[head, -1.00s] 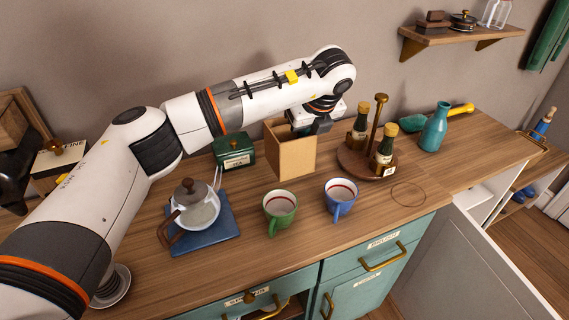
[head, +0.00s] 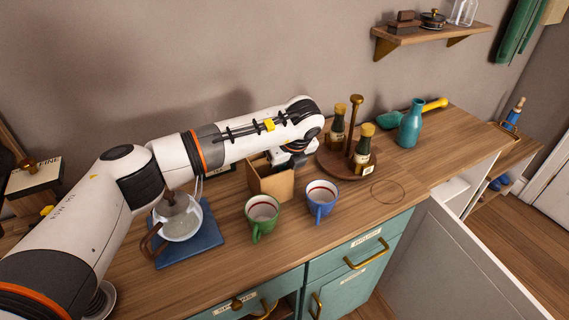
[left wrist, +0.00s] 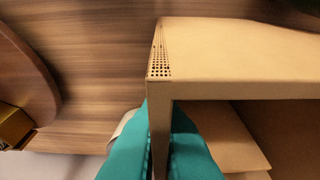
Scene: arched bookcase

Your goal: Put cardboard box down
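The cardboard box (head: 270,184) is an open-topped tan box, upright on or just above the wooden counter behind the two mugs. I cannot tell whether its bottom touches the wood. My left gripper (head: 292,163) comes from behind and above onto the box's rim. In the left wrist view, its teal fingers (left wrist: 160,150) are closed on both sides of one wall of the cardboard box (left wrist: 240,55). My left arm hides part of the counter behind the box. My right gripper is not in view.
A green mug (head: 262,215) and a blue mug (head: 321,202) stand close in front of the box. A round wooden stand (head: 335,169) with bottles is to its right. A teal vase (head: 411,125) stands farther right.

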